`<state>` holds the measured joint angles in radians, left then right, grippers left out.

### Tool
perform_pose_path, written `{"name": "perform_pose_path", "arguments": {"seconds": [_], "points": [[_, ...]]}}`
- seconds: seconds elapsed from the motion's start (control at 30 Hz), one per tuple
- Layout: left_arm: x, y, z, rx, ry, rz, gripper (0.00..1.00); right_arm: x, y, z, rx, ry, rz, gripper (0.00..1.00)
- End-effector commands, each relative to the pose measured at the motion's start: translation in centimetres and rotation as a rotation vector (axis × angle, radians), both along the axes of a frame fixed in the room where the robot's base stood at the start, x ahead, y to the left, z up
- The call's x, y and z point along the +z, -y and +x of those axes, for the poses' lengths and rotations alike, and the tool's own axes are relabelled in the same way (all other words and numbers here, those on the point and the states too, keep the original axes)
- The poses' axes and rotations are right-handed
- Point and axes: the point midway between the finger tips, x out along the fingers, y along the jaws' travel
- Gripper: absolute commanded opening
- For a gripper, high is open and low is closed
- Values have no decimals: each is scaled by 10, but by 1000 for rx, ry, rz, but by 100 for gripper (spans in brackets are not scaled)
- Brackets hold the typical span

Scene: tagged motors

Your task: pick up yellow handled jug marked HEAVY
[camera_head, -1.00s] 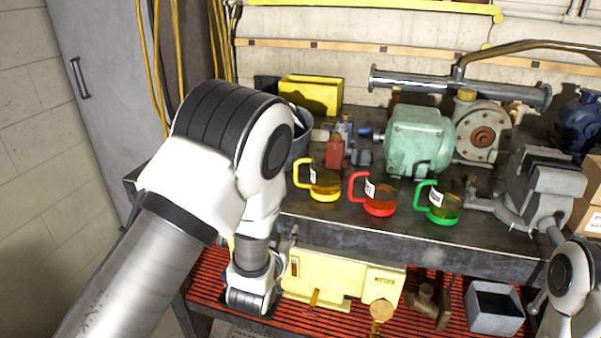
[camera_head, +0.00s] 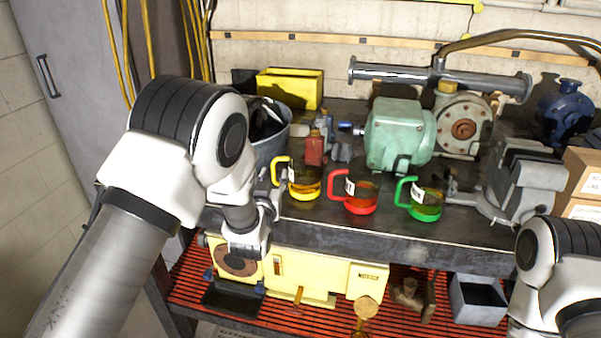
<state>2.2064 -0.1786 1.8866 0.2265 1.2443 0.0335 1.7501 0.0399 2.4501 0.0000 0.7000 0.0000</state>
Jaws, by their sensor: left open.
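The yellow-handled jug (camera_head: 304,188) stands upright on the dark workbench with amber liquid and a pale label too small to read. A red-handled jug (camera_head: 360,200) and a green-handled jug (camera_head: 426,204) stand in a row to its right, with labels I cannot read either. My left gripper (camera_head: 272,183) is open just left of the yellow handle. Its fingers are small and partly hidden by my wrist, and I cannot tell whether they touch the handle. My right arm shows at the lower right, but its gripper is out of view.
A grey bucket (camera_head: 274,136) stands behind my left gripper. A red bottle (camera_head: 315,149) and a green motor (camera_head: 397,136) stand behind the jugs. A vise (camera_head: 524,178) is at the right. The bench's front edge (camera_head: 400,246) runs below the jugs.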

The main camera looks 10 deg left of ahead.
Motion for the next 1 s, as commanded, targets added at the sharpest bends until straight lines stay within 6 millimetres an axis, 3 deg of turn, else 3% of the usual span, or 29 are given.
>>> {"name": "perform_pose_path", "arguments": {"seconds": [0.27, 0.4, 1.0], "points": [[-1, -1, 8, 0, -1, 2, 40, 1, 0, 0, 0, 0, 0, 100], [-1, 0, 8, 0, -1, 1, 0, 1, 0, 0, 0, 0, 0, 100], [6, -1, 10, 0, 0, 1, 0, 5, 0, 0, 0, 0, 0, 100]]}}
